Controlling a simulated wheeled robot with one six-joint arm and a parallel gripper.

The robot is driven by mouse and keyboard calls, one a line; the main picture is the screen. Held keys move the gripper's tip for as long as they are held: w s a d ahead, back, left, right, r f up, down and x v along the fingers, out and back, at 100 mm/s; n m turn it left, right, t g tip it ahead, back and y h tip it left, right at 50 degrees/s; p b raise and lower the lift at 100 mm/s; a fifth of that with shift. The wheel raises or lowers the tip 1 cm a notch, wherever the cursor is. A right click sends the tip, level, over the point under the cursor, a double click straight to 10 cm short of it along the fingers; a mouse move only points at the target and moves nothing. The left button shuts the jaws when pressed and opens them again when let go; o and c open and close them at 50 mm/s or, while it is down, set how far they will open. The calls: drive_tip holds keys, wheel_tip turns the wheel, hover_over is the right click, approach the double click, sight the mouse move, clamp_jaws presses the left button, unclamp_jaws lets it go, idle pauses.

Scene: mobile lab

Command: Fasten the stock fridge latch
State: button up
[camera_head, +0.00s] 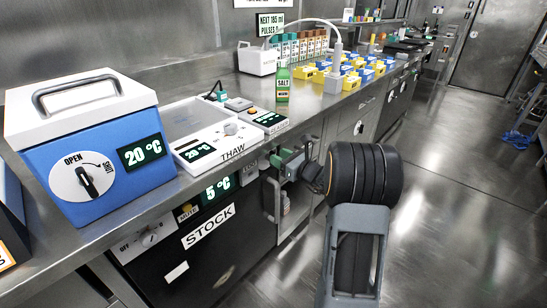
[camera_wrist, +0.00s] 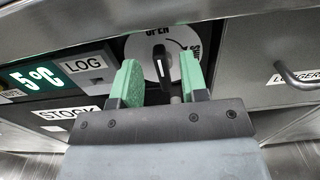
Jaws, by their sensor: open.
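The stock fridge (camera_head: 205,255) is the dark-fronted unit under the bench, with a STOCK label and a 5 °C display. Its latch shows in the wrist view as a white round dial (camera_wrist: 147,54) with a dark handle (camera_wrist: 162,62). The handle stands roughly upright, towards the word OPEN at the top; the second mark on the right is partly hidden by a finger. My gripper (camera_wrist: 158,66) is open, its green fingers either side of the handle; I cannot tell whether they touch it. In the head view my gripper (camera_head: 283,163) is at the fridge's upper right and covers the latch.
The bench edge runs just above my gripper. A blue box (camera_head: 97,150) with its own OPEN dial and a THAW plate (camera_head: 205,138) stand on the bench. A drawer with a bar handle (camera_wrist: 302,76) is right of the latch.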

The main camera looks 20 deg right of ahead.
sight(273, 152)
drive_tip(key=shift+x, duration=1.7)
clamp_jaws()
